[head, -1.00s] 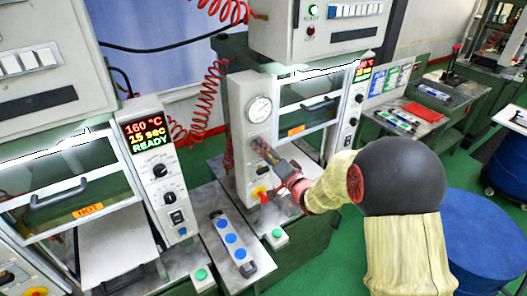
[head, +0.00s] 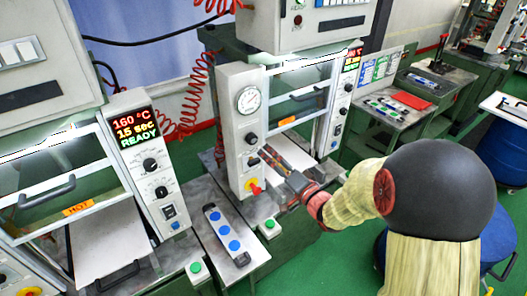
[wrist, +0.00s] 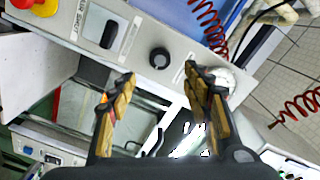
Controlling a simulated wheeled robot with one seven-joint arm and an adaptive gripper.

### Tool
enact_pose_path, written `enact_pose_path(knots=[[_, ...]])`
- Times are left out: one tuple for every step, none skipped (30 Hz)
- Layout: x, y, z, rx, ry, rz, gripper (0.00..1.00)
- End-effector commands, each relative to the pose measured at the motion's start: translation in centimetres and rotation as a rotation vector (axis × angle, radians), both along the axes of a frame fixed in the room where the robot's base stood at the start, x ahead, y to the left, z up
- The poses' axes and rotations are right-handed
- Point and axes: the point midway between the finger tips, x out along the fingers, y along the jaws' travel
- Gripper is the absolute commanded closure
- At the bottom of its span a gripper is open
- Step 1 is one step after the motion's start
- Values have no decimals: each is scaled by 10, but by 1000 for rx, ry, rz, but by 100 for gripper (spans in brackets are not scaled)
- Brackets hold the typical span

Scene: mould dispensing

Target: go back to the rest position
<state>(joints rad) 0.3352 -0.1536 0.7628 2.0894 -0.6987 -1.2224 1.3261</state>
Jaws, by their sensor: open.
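My gripper (head: 270,156) is in front of the middle press's control panel (head: 229,142) in the head view, near its knobs and red-and-yellow stop button (head: 252,186). In the wrist view my gripper (wrist: 160,82) has its two fingers wide apart with nothing between them. I cannot tell whether the fingers touch the panel. A round gauge is partly hidden behind the right finger.
The left press display (head: 136,125) reads 160 °C, 15 sec, READY. A grey strip with several blue discs (head: 227,236) lies between the presses. Green buttons (head: 269,224) stand nearby. A blue drum is partly behind my arm. A side table (head: 395,112) stands at the right.

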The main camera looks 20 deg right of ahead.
Motion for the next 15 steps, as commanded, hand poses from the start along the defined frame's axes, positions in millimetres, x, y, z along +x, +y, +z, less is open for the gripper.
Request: enact_pose_path(knots=[[-5, -2, 0, 1, 0, -2, 51], [-8, -3, 0, 1, 0, -2, 51], [-10, -4, 0, 0, -1, -2, 51], [-12, -4, 0, 0, 0, -1, 51], [-13, -4, 0, 0, 0, -1, 51], [-14, -4, 0, 0, 0, 0, 51], [-15, -4, 0, 0, 0, 0, 51], [-15, -4, 0, 1, 1, 1, 51], [-15, -4, 0, 1, 1, 1, 51], [-15, -4, 0, 1, 1, 1, 51], [-15, -4, 0, 1, 1, 1, 51], [-15, -4, 0, 1, 1, 1, 51], [-15, -4, 0, 1, 1, 1, 51], [-15, -4, 0, 1, 1, 1, 51], [-15, -4, 0, 1, 0, 0, 51]])
